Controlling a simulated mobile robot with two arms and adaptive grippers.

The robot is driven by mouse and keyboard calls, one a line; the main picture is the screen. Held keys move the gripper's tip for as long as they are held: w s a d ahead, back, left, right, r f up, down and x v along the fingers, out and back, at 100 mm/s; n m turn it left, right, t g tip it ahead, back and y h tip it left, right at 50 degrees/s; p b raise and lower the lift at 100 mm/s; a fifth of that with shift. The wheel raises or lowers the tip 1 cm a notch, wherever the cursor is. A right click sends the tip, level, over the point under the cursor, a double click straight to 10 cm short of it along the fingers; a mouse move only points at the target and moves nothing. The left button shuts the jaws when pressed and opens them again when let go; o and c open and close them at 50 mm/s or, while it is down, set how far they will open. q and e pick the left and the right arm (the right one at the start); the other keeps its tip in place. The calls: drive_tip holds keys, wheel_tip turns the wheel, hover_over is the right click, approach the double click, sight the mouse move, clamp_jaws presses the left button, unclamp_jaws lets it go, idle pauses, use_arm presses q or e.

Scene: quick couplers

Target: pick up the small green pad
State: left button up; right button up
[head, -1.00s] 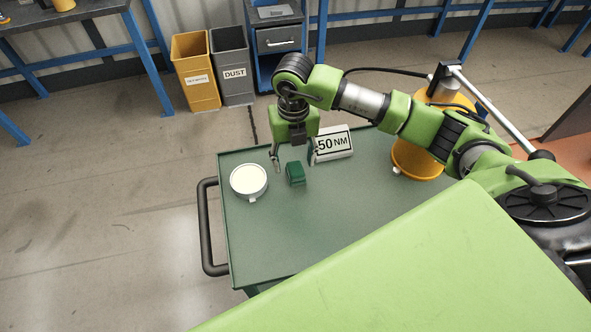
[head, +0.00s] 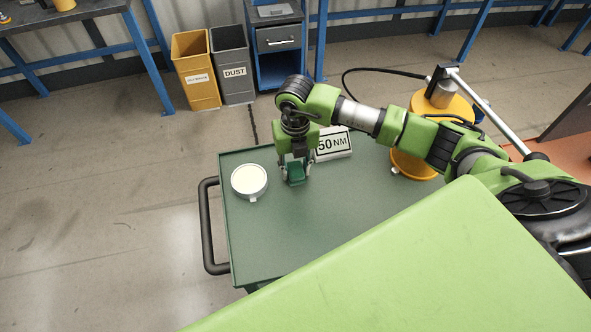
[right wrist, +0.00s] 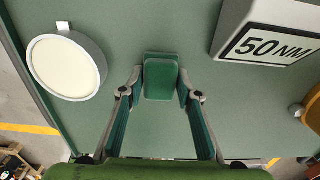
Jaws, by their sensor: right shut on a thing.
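The small green pad (head: 295,174) is on the green cart top (head: 330,220) near its back left part. In the right wrist view the pad (right wrist: 161,79) sits between the two fingertips. My right gripper (head: 296,175) points down and is shut on the pad, one finger on each side of it. It also shows in the right wrist view (right wrist: 160,90). I cannot tell whether the pad still touches the cart top. My left gripper is not in view.
A round white-topped dish (head: 249,181) stands close left of the pad. A white "50 NM" block (head: 333,144) stands behind right. A yellow cylindrical unit (head: 414,165) is farther right. The cart's front middle is clear; a black handle (head: 207,230) runs along its left.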

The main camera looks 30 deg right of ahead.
sight(296, 168)
drive_tip(key=shift+r+p, duration=0.45)
drive_tip(key=shift+r, duration=0.2)
wheel_tip(296, 168, up, 2)
drive_tip(key=shift+r+p, duration=0.25)
drive_tip(key=shift+p, duration=0.65)
drive_tip(key=s+d+r+p, duration=0.6)
drive_tip(key=s+d+r, duration=0.3)
drive_tip(key=d, duration=0.1)
drive_tip(key=shift+d, duration=0.4)
drive_tip(key=shift+o, duration=0.4)
drive_tip(key=shift+r, duration=0.1)
